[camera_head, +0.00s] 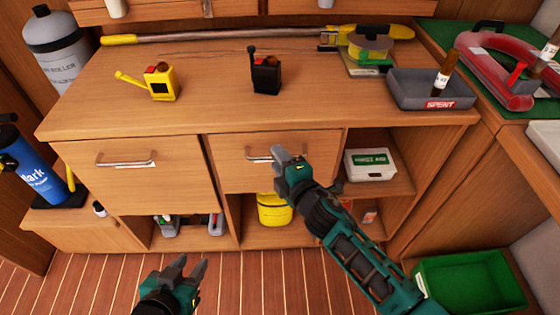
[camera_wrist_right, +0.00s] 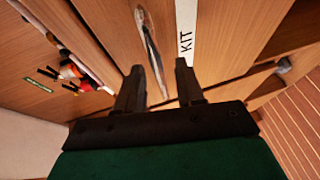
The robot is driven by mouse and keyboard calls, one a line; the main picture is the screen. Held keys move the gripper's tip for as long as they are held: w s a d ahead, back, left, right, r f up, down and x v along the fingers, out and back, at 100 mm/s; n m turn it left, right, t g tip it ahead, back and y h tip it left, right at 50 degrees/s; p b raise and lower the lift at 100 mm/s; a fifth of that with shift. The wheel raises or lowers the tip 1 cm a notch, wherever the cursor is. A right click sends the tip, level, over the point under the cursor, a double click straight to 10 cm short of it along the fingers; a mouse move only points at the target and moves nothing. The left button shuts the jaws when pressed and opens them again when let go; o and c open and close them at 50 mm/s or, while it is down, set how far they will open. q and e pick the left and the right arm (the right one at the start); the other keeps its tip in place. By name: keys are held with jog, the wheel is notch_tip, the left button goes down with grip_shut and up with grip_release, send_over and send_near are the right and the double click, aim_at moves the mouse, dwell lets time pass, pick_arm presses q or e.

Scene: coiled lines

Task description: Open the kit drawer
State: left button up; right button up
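The kit drawer (camera_head: 232,173) is the right one of two wooden drawer fronts under the counter and looks closed. Its metal bar handle (camera_head: 258,156) is partly hidden by my right gripper (camera_head: 283,158). In the right wrist view, the white KIT label (camera_wrist_right: 186,30) shows beside the handle (camera_wrist_right: 150,50). My right gripper's two fingers (camera_wrist_right: 161,90) are apart, with the handle's near end in line with the gap between them. I cannot tell if they touch it. My left gripper (camera_head: 188,272) is open and empty, low in front of the cabinet.
A second wooden front with a bar handle (camera_head: 125,161) is at the left. A grey tray (camera_head: 420,92) is at right. A white box (camera_head: 370,166) and yellow bucket (camera_head: 273,210) sit on shelves.

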jog(key=shift+w, duration=0.1)
jog(key=shift+c, duration=0.5)
grip_shut()
